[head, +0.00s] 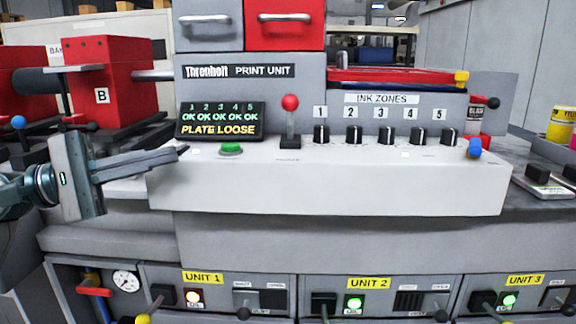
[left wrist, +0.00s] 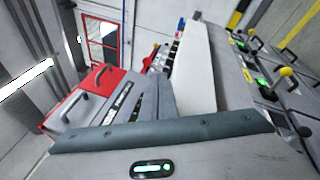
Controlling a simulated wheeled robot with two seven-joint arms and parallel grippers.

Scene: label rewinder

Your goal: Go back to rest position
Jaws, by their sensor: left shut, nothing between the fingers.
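My left gripper (head: 180,151) comes in from the left in the head view. Its fingers are shut with nothing between them, and the tips point right, in front of the left end of the white console ledge (head: 330,190), below the display. I cannot tell whether the tips touch the ledge. In the left wrist view the dark gripper body (left wrist: 160,135) fills the lower part, and the console stands beyond it. My right gripper is not in view.
The console carries a display (head: 220,121) reading "PLATE LOOSE", a green button (head: 231,149), a red-knobbed lever (head: 290,103) and several black ink knobs (head: 352,135). A red block marked B (head: 100,80) stands behind my left arm. Unit panels (head: 370,298) lie below.

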